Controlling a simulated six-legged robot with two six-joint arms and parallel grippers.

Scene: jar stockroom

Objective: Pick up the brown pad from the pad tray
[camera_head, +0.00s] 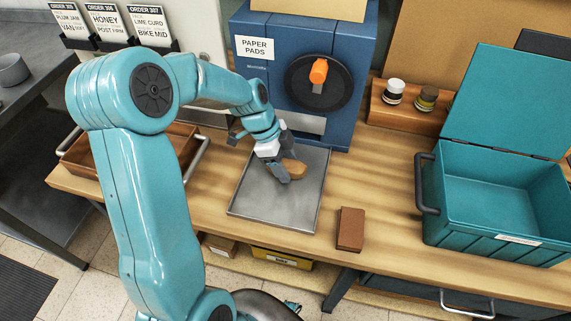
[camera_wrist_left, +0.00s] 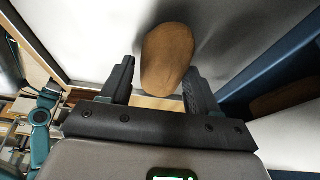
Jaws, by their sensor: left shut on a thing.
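The brown pad (camera_head: 294,167) is a rounded, oblong piece over the metal pad tray (camera_head: 251,197), below the blue paper pad machine (camera_head: 290,120). My left gripper (camera_head: 283,172) is shut on the brown pad, near the tray's upper part. In the left wrist view the pad (camera_wrist_left: 167,58) sits between the two dark fingers (camera_wrist_left: 160,85). I cannot tell whether the pad touches the tray. My right gripper is not in view.
A brown block (camera_head: 350,229) lies on the wooden bench right of the tray. An open teal box (camera_head: 493,200) stands farther right. Two small jars (camera_head: 394,91) sit in a wooden rack (camera_head: 399,112). A wooden tray (camera_head: 95,165) with metal handles is at left, behind my arm.

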